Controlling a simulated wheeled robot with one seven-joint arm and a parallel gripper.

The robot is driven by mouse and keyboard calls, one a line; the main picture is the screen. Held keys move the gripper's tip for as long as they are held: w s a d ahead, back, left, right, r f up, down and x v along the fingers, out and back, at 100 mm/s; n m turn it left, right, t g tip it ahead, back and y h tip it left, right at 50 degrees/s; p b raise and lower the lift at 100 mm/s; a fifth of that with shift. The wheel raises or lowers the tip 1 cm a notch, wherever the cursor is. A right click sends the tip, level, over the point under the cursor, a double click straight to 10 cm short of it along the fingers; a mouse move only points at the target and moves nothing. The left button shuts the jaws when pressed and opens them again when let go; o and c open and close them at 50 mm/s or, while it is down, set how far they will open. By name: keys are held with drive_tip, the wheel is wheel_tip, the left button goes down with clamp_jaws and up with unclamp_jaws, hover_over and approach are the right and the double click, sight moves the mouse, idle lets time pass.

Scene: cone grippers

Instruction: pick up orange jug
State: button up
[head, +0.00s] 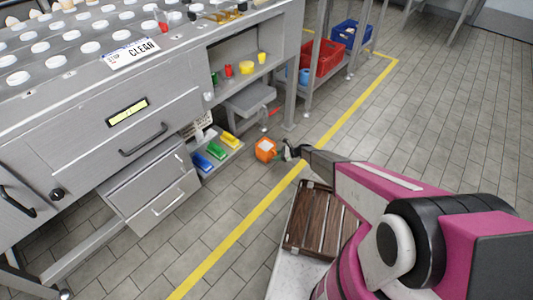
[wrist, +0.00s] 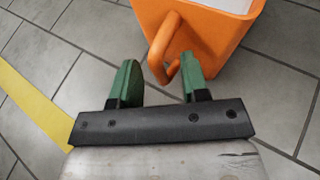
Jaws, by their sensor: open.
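The orange jug (head: 265,150) stands on the tiled floor in the head view, beside the grey cabinet. In the wrist view the jug (wrist: 225,35) fills the upper right, with its handle (wrist: 164,52) pointing toward me. My gripper (wrist: 157,82) is open, and its two green fingers are apart on either side of the handle. The right finger is close to the handle and jug wall; I cannot tell whether it touches. In the head view my gripper (head: 287,152) is just right of the jug, small and partly unclear.
The grey cabinet (head: 130,130) has a low shelf with blue, green and yellow items (head: 216,150) left of the jug. A rack with a red crate (head: 325,57) and blue crate (head: 350,34) stands behind. A yellow floor line (head: 235,235) runs past; floor at right is clear.

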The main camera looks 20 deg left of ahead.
clamp_jaws()
